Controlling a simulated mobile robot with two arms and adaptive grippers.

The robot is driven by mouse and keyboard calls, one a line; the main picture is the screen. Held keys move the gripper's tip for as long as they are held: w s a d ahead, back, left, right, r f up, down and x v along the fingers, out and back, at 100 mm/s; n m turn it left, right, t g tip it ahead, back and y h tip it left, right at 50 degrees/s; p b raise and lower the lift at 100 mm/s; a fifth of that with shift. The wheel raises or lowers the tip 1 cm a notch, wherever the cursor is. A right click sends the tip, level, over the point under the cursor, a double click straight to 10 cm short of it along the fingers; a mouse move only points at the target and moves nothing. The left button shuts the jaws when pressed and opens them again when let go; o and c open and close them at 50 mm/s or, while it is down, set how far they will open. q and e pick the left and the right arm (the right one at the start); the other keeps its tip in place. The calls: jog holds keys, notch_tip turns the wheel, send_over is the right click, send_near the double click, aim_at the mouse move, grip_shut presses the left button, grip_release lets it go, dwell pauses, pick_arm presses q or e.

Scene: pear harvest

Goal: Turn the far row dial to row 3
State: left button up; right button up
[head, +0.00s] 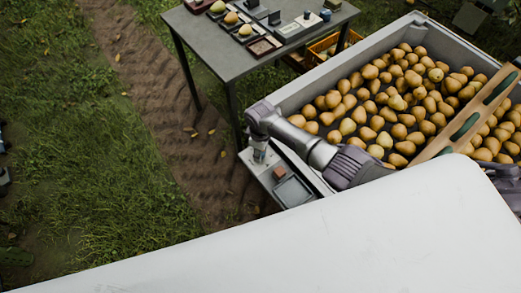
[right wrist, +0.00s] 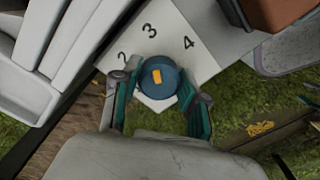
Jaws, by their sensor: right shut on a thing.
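The far row dial (right wrist: 158,82) is a round blue knob with an orange mark on top, on a pale plate (right wrist: 178,35) marked 2, 3 and 4. The mark lies near the knob's middle and points roughly up in the right wrist view, towards the side of the 3; its exact setting is hard to tell. My right gripper (right wrist: 160,98) is shut on the dial, one teal finger on each side. In the head view my right gripper (head: 260,156) is small, at the bin's near left corner, and hides the dial. My left gripper is not in view.
A large grey bin (head: 300,92) full of pears stands to the right, with a wooden slotted board (head: 473,118) across it. A grey tray (head: 293,191) and a brown block (head: 279,173) sit beside the dial. A table (head: 215,47) with pears stands behind.

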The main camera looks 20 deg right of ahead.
jog(key=shift+n, duration=0.3)
jog(key=o, duration=1.1)
jog(key=shift+o, duration=0.2)
jog(key=shift+r, duration=0.1)
notch_tip(320, 180, up, 12)
dwell(0.4)
